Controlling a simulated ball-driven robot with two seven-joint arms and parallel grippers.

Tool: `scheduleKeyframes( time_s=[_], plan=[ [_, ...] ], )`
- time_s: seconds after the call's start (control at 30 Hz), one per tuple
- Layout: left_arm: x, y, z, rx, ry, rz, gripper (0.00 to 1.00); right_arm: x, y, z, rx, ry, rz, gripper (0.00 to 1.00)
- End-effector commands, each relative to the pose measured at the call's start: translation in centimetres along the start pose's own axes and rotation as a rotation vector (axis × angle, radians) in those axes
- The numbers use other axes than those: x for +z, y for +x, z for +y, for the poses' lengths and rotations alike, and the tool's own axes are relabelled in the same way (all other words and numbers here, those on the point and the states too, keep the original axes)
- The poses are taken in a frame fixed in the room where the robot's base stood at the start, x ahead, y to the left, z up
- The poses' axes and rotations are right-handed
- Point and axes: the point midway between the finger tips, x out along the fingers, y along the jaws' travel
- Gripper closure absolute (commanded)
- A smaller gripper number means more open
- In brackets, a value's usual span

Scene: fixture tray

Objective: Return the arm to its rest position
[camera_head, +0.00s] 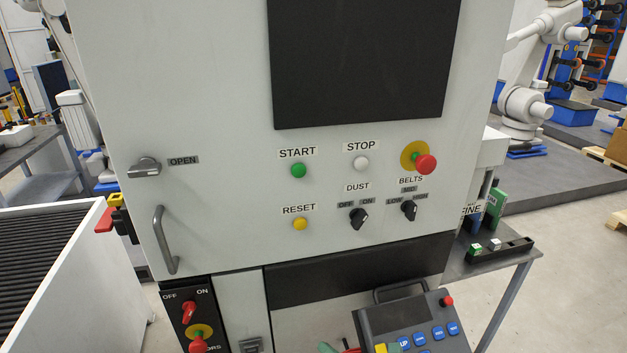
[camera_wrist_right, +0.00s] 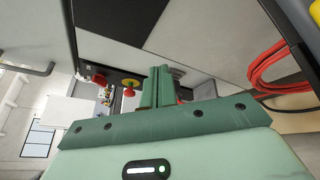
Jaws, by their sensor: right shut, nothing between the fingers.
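My right gripper (camera_wrist_right: 158,86) is green and shows in the right wrist view. Its two fingers are closed together with nothing between them. In the head view only a small green piece (camera_head: 327,348) shows at the bottom edge, and it looks like part of this gripper. It is low in front of the machine cabinet (camera_head: 215,110), left of the blue-buttoned control panel (camera_head: 410,325). The rest of the right arm is hidden below the frame. My left gripper is not in view.
The cabinet front carries a door handle (camera_head: 163,240), a green START button (camera_head: 298,170), two dials and a red emergency button (camera_head: 426,164). Red cable (camera_wrist_right: 285,75) hangs at the right in the wrist view. A side table (camera_head: 490,262) stands right of the cabinet.

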Motion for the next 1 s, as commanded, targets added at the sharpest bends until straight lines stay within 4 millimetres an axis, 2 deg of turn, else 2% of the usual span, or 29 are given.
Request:
scheduleKeyframes(
  time_s=[0.03,0.1,0.17,0.2,0.27,0.3,0.37,0.4,0.47,0.5,0.6,0.7,0.8,0.9,1.0],
  plan=[
    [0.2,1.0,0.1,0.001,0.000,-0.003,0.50,-2.1,-0.7,-4.3,-0.086,0.164,-0.008,1.00],
    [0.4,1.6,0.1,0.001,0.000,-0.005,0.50,-4.5,-2.2,-9.2,-0.198,0.388,-0.035,1.00],
    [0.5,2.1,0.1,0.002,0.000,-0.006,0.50,-6.8,-4.0,-13.2,-0.294,0.569,-0.067,1.00],
    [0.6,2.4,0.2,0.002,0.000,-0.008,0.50,-8.5,-5.3,-15.7,-0.359,0.688,-0.094,1.00],
    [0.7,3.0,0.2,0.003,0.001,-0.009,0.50,-11.3,-7.6,-19.4,-0.458,0.865,-0.141,1.00],
    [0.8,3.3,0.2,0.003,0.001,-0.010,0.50,-13.3,-9.4,-21.7,-0.527,0.982,-0.179,1.00],
    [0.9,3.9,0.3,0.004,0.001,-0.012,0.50,-16.6,-12.4,-24.8,-0.631,1.156,-0.245,1.00],
    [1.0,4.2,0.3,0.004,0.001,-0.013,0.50,-18.9,-14.7,-26.7,-0.701,1.268,-0.295,1.00],
    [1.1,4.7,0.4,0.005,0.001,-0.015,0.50,-22.5,-18.2,-29.0,-0.807,1.430,-0.380,1.00],
    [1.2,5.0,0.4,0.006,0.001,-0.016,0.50,-25.0,-20.6,-30.3,-0.876,1.533,-0.441,1.00],
    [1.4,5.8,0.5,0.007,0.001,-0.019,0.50,-30.7,-26.7,-32.4,-1.038,1.759,-0.610,1.00],
    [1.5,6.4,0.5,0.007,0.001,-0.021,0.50,-35.4,-31.9,-33.0,-1.170,1.929,-0.774,1.00],
    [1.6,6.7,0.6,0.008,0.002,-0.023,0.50,-38.7,-35.7,-33.0,-1.260,2.038,-0.908,1.00],
    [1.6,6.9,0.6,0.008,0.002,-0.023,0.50,-40.5,-37.9,-32.6,-1.310,2.096,-0.990,1.00],
    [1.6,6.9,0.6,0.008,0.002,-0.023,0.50,-41.1,-38.7,-32.5,-1.327,2.118,-1.023,1.00]
  ],
)
